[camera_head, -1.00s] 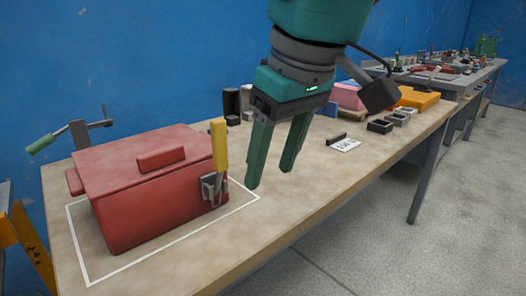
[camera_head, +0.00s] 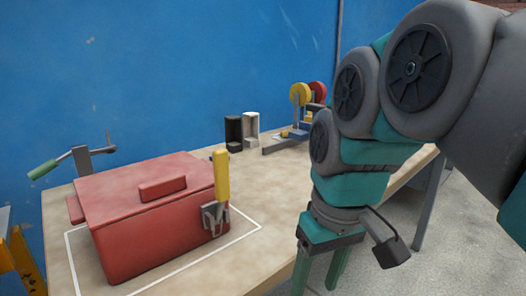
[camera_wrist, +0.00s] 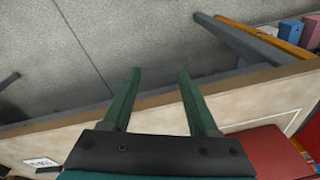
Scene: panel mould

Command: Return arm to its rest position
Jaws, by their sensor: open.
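My gripper (camera_head: 318,282) points down, to the right of the red mould box and near the table's front edge. Its two green fingers are apart, with nothing between them; their tips run to the bottom of the head view. In the wrist view my gripper (camera_wrist: 160,75) is also empty, with floor and table edge beyond the fingers. The red box (camera_head: 150,215) stands closed inside a white outline, its yellow-handled clamp (camera_head: 220,178) upright on the right side. Its red surface shows at lower right in the wrist view (camera_wrist: 255,150). My gripper is apart from it.
The tabletop (camera_head: 255,195) is bare between box and arm. Black and white holders (camera_head: 242,130) and yellow and red spools (camera_head: 308,95) stand at the back. A green-handled lever device (camera_head: 75,157) is behind the box. A table leg (camera_wrist: 245,42) shows below the edge.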

